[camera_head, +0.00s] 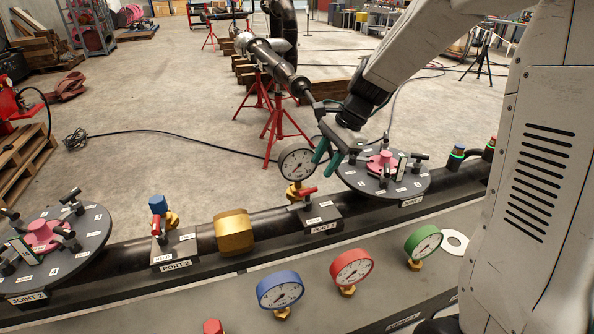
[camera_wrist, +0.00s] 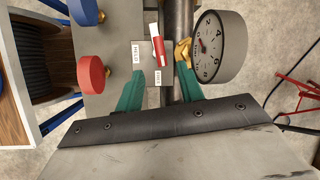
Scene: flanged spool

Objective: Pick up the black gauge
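The black gauge (camera_head: 297,164) has a dark rim and white dial and stands upright on a brass fitting at the block labelled PORT 3 (camera_head: 324,226). In the wrist view the gauge (camera_wrist: 217,47) is at the upper right, with its brass stem (camera_wrist: 183,53) near the tip of the right green finger. My gripper (camera_head: 328,156) is beside the gauge, at its right in the head view. In the wrist view my gripper (camera_wrist: 159,72) has its fingers wide apart, with nothing held between them. Whether the right finger touches the stem cannot be told.
A red valve handle (camera_wrist: 160,48) stands between the fingers in the wrist view. A round plate (camera_head: 383,184) with clamps and a pink flange is close at the right. Blue (camera_head: 280,290), red (camera_head: 351,267) and green (camera_head: 423,243) gauges stand on the front bench.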

